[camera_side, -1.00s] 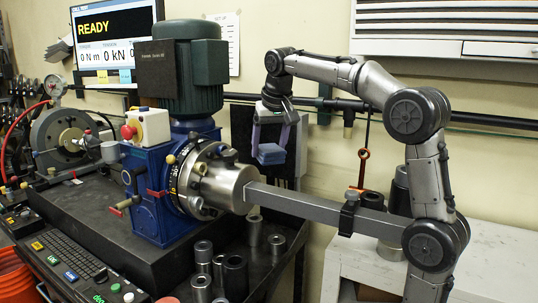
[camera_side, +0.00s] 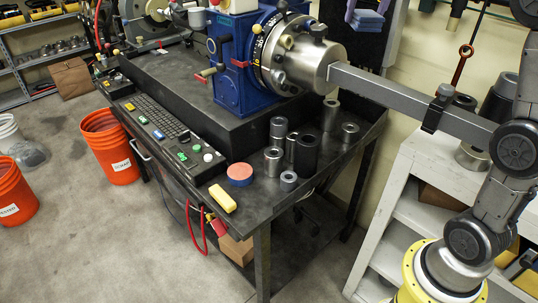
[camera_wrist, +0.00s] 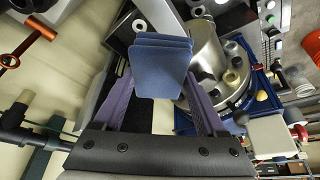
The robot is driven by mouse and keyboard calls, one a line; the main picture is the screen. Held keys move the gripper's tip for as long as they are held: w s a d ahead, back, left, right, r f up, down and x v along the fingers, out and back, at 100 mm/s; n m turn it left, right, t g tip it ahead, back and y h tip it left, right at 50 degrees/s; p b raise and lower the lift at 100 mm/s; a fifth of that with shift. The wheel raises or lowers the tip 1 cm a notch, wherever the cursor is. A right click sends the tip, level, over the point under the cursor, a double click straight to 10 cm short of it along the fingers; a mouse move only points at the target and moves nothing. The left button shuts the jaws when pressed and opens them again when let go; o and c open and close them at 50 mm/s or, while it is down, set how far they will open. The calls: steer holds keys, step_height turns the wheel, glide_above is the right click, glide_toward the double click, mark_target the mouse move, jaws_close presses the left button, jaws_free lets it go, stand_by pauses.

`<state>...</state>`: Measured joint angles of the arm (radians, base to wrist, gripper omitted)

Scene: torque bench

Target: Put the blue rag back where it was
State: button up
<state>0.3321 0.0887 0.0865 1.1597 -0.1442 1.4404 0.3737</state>
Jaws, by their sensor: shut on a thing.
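The blue rag (camera_side: 368,20) is a folded, layered pad at the top edge of the side view. My gripper (camera_side: 367,12) is shut on it, with purple fingers on either side; most of the gripper is cut off by the frame. In the wrist view the rag (camera_wrist: 161,68) sits between the fingers of my gripper (camera_wrist: 160,82). It is held in the air, near the steel cylinder of the torque machine (camera_side: 310,62). I cannot tell which spot the rag came from.
The dark bench (camera_side: 330,178) carries several metal sockets (camera_side: 273,160), a blue-and-red round piece (camera_side: 240,173), a yellow block (camera_side: 222,198) and a keyboard (camera_side: 155,118). A square steel bar (camera_side: 400,103) runs right from the machine. Orange buckets (camera_side: 110,145) stand on the floor.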

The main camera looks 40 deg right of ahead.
step_height(320, 180, up, 2)
steer(key=shift+r, duration=0.1)
steer(key=s+a+n+t+y, duration=0.1)
steer(key=s+a+n+y, duration=0.2)
steer(key=a, duration=0.8)
steer(key=s+a+n, duration=0.2)
steer(key=a+n, duration=0.3)
steer(key=a, duration=0.6)
glide_toward(259, 193)
steer(key=shift+w+d+f, duration=0.1)
steer(key=shift+w+f, duration=0.5)
steer(key=shift+w, duration=0.05)
steer(key=shift+w+f, duration=0.45)
steer(key=shift+f, duration=1.65)
steer(key=shift+f, duration=0.1)
